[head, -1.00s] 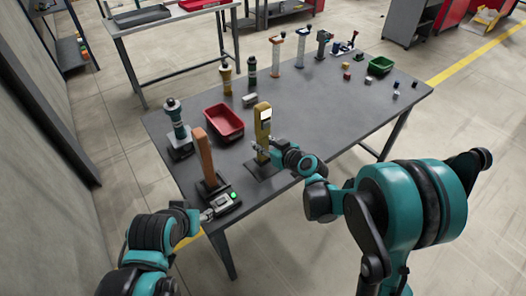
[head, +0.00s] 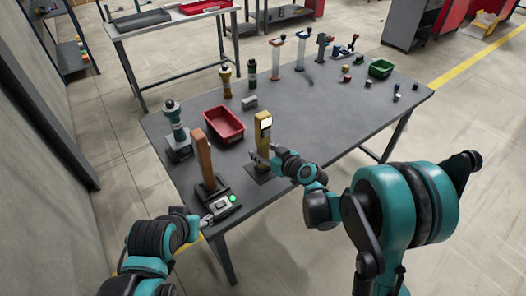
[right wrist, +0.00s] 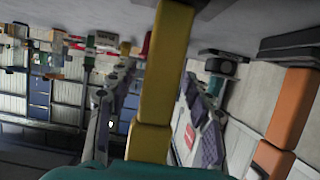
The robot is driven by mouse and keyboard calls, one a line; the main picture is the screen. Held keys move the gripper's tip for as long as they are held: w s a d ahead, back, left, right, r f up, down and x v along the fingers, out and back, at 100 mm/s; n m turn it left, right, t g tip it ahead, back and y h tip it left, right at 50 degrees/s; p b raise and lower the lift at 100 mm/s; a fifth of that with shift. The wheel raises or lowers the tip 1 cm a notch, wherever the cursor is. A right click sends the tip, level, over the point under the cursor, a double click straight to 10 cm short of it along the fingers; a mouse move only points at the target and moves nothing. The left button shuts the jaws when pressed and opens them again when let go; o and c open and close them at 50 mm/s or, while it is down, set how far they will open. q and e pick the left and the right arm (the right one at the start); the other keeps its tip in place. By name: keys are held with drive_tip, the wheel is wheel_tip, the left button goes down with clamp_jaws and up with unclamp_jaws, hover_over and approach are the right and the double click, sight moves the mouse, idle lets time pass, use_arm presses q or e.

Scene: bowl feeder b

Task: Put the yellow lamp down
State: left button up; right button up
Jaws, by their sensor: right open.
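The yellow lamp (head: 263,132), a tall post with a bright white panel near its top, stands upright on a dark base (head: 258,174) near the table's front edge. My right gripper (head: 264,153) is at the lamp's lower part with its fingers spread. In the right wrist view, the yellow post (right wrist: 163,75) runs between the two open fingers (right wrist: 158,88), with gaps visible at both sides. My left gripper (head: 206,220) is low beside a small box with a green button (head: 224,206); its fingers are too small to read.
On the grey table (head: 310,120), an orange-brown post (head: 204,160) and a teal post (head: 175,122) stand to the left. A red bin (head: 223,124) lies behind the lamp. Several small blocks and a green bin (head: 380,68) are at the right. The table's middle is clear.

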drive_tip(key=s+d+r+m+g+h+p, duration=0.1)
drive_tip(key=s+d+r+m+h, duration=0.1)
drive_tip(key=s+d, duration=0.4)
drive_tip(key=s+d+r+m+g+h+p, duration=0.1)
drive_tip(key=s+d, duration=0.5)
drive_tip(key=s, duration=0.7)
drive_tip(key=s+d+r+m+g+h+p, duration=0.1)
drive_tip(key=s+d+r+m+h, duration=0.3)
drive_tip(key=s, duration=0.5)
drive_tip(key=shift+s+d+r+g+h, duration=0.2)
drive_tip(key=shift+d+r+g+h, duration=0.35)
drive_tip(key=shift+d, duration=0.4)
